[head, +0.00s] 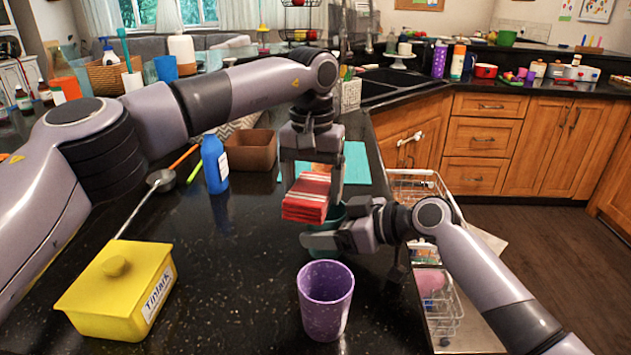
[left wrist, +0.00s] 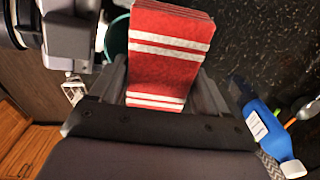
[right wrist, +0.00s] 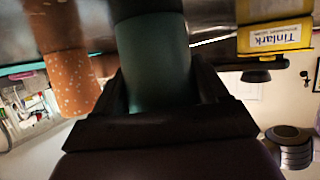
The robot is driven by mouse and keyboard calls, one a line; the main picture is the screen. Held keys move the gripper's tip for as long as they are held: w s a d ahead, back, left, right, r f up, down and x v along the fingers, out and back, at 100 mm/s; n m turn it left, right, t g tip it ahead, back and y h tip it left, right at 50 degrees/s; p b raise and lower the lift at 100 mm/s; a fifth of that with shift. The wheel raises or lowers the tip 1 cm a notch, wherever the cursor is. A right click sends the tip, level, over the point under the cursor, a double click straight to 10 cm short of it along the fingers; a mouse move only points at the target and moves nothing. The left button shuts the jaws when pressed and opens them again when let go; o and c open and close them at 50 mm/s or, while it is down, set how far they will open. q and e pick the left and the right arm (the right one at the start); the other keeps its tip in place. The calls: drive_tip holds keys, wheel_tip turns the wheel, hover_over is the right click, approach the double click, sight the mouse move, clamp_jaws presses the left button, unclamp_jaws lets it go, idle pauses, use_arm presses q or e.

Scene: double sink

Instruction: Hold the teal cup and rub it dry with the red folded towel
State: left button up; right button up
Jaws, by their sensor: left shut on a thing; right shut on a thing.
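The red folded towel (head: 305,198), with white stripes, is held between the fingers of my left gripper (head: 311,185), which is shut on it. In the left wrist view the towel (left wrist: 168,50) hangs beyond the fingers. The teal cup (head: 325,252) stands low behind and beneath the towel, and my right gripper (head: 330,236) is shut on it. The cup also shows between the fingers in the right wrist view (right wrist: 153,65). In the left wrist view part of the cup (left wrist: 117,38) shows beside the towel. I cannot tell whether towel and cup touch.
A purple speckled cup (head: 326,300) stands in front of the grippers. A yellow lidded box (head: 118,290) is at the front left. The sink (head: 385,85) is behind.

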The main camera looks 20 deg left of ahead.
sight(305, 191)
use_arm(q)
drive_tip(key=shift+s+a, duration=0.25)
drive_tip(key=shift+s, duration=1)
use_arm(e)
drive_tip(key=shift+r, duration=0.1)
use_arm(q)
drive_tip(key=shift+w+d, duration=0.25)
drive_tip(key=shift+w, duration=0.8)
drive_tip(key=shift+w+d, duration=0.2)
drive_tip(key=shift+w, duration=0.85)
drive_tip(key=shift+s+a, duration=0.2)
drive_tip(key=shift+s, duration=0.55)
drive_tip(key=shift+s+a, duration=0.15)
drive_tip(key=shift+s, duration=0.6)
drive_tip(key=shift+s+a, duration=0.2)
drive_tip(key=shift+s, duration=0.55)
wheel_tip(305, 191, up, 2)
drive_tip(key=shift+w+r, duration=0.1)
drive_tip(key=shift+w, duration=0.05)
drive_tip(key=shift+r, duration=2.95)
use_arm(e)
drive_tip(key=o, duration=1.1)
drive_tip(key=shift+o, duration=0.2)
drive_tip(key=shift+d, duration=0.1)
